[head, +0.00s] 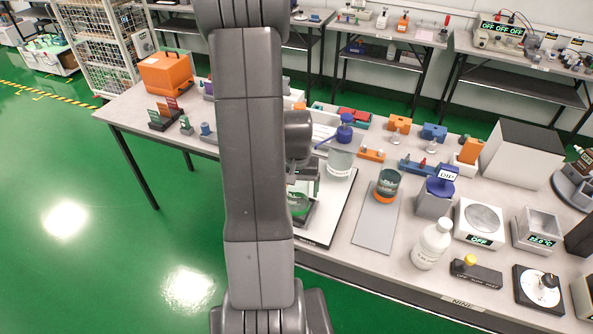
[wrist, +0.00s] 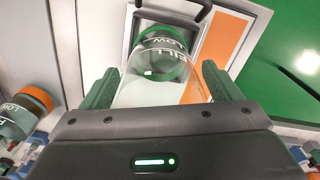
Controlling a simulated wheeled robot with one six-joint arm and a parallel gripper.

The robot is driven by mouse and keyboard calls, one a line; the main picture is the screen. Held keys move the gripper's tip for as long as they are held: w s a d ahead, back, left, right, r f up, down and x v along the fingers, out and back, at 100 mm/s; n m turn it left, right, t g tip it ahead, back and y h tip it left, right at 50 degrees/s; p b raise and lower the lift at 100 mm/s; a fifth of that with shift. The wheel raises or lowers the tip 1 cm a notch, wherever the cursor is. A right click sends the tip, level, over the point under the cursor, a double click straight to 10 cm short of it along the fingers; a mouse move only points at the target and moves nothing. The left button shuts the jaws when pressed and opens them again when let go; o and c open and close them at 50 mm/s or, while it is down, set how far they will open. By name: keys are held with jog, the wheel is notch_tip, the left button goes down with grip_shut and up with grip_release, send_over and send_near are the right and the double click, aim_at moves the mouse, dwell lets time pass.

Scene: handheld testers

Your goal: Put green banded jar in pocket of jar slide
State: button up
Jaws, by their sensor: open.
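The green banded jar (wrist: 160,62) is clear glass with a green band lettered "FILL LOW". In the wrist view it stands between the two green fingers of my gripper (wrist: 158,82), which are open with a gap on each side. The jar slide (wrist: 233,43) shows behind and under the jar as a grey-framed plate with an orange strip and a dark handle. The jar appears to be over or within its frame; I cannot tell whether it is seated. In the head view my arm hides most of the green banded jar (head: 298,203) and the slide.
An orange banded jar (head: 387,185) stands on a grey plate (head: 375,228) to the right. The green floor lies past the table's front edge.

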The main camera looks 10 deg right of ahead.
notch_tip(320, 180, up, 11)
dwell(0.4)
dwell(1.0)
